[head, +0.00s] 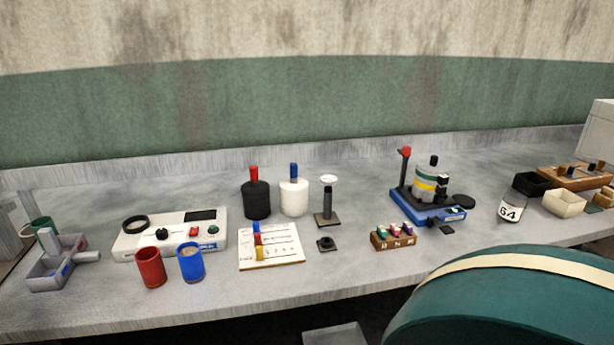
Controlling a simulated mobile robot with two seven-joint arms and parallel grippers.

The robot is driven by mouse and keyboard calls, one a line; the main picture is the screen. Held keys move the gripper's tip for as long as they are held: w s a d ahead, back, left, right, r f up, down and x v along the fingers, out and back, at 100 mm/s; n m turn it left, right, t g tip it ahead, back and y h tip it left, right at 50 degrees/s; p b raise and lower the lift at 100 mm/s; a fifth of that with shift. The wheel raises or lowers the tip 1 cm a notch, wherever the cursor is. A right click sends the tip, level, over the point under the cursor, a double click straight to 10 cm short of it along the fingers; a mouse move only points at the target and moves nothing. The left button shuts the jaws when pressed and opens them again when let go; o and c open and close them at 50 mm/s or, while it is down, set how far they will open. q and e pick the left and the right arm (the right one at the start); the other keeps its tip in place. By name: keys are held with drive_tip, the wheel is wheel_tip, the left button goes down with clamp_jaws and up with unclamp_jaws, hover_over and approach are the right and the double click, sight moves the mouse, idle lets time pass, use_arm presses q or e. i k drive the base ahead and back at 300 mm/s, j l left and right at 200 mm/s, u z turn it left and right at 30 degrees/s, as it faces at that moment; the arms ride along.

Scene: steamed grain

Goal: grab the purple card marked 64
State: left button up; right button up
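No card that I can clearly make out as purple shows in the head view. The marking 64 is on a white label on a small clear cup-like container (511,208) at the right of the bench. A small brown wooden rack (393,241) right of the middle holds a few small coloured pieces, green, pinkish-purple and red. These pieces are too small to read. Neither of my grippers is in view.
The grey bench (360,275) also bears a white control box (170,240), red (150,268) and blue (191,263) cups, black (256,201) and white (294,198) bottles, and a blue-based device (428,208). A large teal rounded shape (500,305) hides the front right edge.

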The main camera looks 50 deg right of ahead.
sight(408, 228)
drive_tip(key=z, duration=2.8)
drive_tip(key=i+j+z, duration=0.15)
drive_tip(key=j, duration=0.4)
drive_tip(key=j+z, duration=0.2)
drive_tip(key=j, duration=0.35)
